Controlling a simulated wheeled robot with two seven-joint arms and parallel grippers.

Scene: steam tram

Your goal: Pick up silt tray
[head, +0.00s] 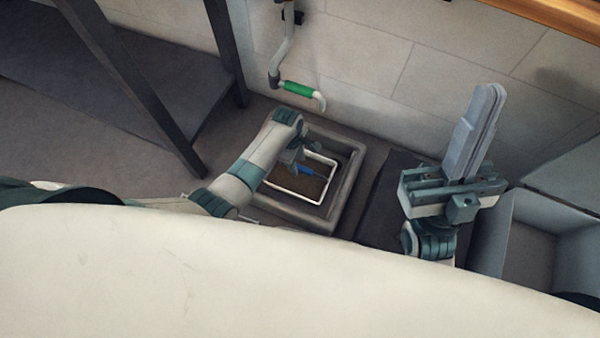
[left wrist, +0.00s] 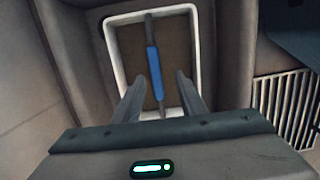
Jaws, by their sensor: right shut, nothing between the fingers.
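The silt tray (head: 292,194) is a rectangular tray with a white rim and brown inside. It sits in a grey square basin. A dark bar with a blue grip (head: 305,170) runs across it. In the left wrist view the tray (left wrist: 112,58) lies ahead, and the blue grip (left wrist: 154,72) shows between my fingers. My left gripper (head: 301,160) is over the tray; its fingers (left wrist: 158,92) are apart, one on each side of the bar, with gaps visible. My right gripper (head: 489,92) is shut and empty, pointing up, to the right of the basin.
The basin's raised rim (head: 348,190) surrounds the tray. A pipe with a green sleeve (head: 297,89) hangs on the tiled wall behind. A dark metal frame (head: 150,90) stands left. A grey open bin (head: 505,240) is at right. A slotted grate (left wrist: 285,105) lies right of the basin.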

